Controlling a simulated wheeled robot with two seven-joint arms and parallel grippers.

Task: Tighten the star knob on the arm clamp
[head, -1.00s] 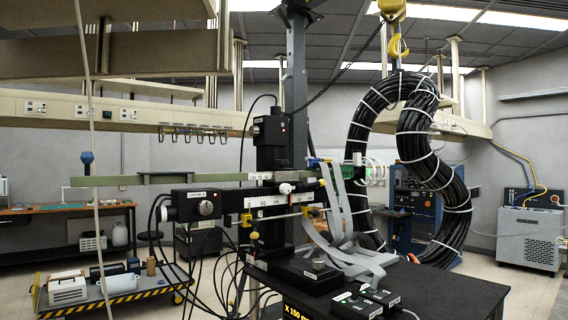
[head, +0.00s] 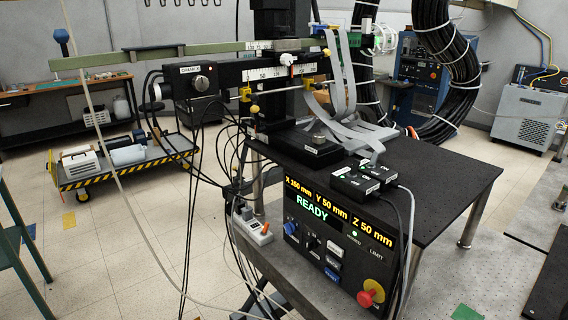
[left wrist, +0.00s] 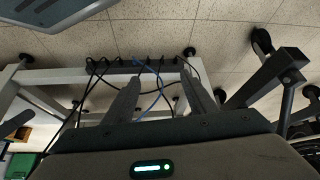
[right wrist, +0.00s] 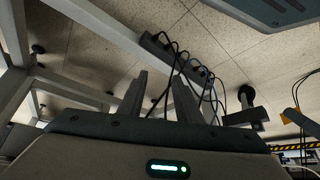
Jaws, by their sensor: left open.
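In the head view a long green arm (head: 160,57) lies across the black positioning stage (head: 235,73). Where it crosses the stage column, a small white knob with a red part (head: 292,59) sits on the front; it looks like the clamp's star knob, but its lobes are too small to make out. My grippers are not in the head view. In the left wrist view my left gripper (left wrist: 161,78) has its fingers apart with nothing between them. In the right wrist view my right gripper (right wrist: 160,78) also has its fingers apart and empty. Neither wrist view shows the knob.
The stage stands on a black table (head: 430,170) with a control panel reading READY (head: 312,209) and a red stop button (head: 370,293). Grey ribbon cables and a black cable coil (head: 455,65) are nearby. A cart (head: 120,170) stands left. Cables hang below the stage.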

